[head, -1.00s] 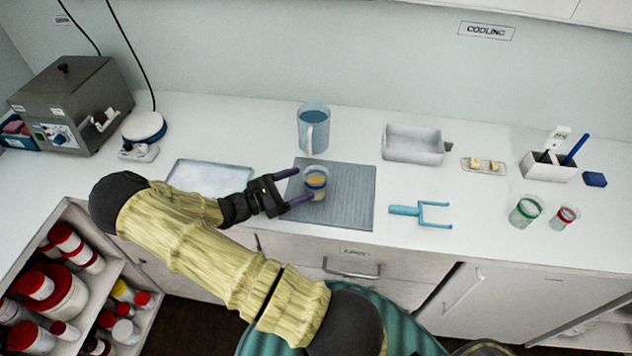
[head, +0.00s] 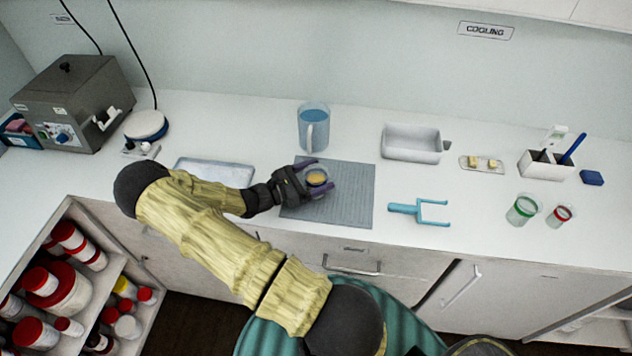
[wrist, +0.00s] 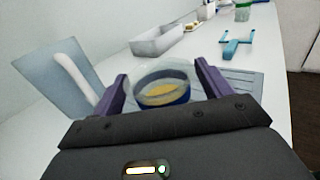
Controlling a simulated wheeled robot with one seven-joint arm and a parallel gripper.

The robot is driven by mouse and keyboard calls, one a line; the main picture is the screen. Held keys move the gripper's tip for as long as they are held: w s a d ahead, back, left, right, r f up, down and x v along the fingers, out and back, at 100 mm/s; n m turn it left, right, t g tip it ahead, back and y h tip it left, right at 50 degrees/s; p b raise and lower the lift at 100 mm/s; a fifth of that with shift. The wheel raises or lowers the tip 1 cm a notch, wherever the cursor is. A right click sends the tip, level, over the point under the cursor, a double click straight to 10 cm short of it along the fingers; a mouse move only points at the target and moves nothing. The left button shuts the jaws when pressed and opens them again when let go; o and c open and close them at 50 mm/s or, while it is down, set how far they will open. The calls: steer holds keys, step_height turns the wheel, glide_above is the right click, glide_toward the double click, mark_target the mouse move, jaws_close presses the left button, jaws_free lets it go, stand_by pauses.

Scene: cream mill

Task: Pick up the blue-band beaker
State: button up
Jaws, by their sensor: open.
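The blue-band beaker (head: 316,178) stands on the grey mat (head: 345,205) and holds something yellow-orange. In the wrist view the beaker (wrist: 162,86) shows its clear rim and blue band between the two purple fingers. My gripper (head: 318,178) is open, with one finger on each side of the beaker. In the wrist view my gripper (wrist: 160,92) shows a gap between the right finger and the beaker; contact at the left finger is unclear. The beaker's lower part is hidden behind the gripper body.
A clear jug (head: 313,128) with blue contents stands just behind the mat. A light tray (head: 214,173) lies to the left, partly behind my arm. A blue two-pronged tool (head: 420,210) lies right of the mat. A green-band beaker (head: 522,208) and a red-band beaker (head: 560,215) stand farther right.

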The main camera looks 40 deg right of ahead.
stand_by(0.3)
steer(key=c, duration=0.7)
steer(key=shift+c, duration=0.2)
step_height(320, 180, up, 10)
steer(key=b, duration=0.1)
steer(key=shift+b, duration=0.35)
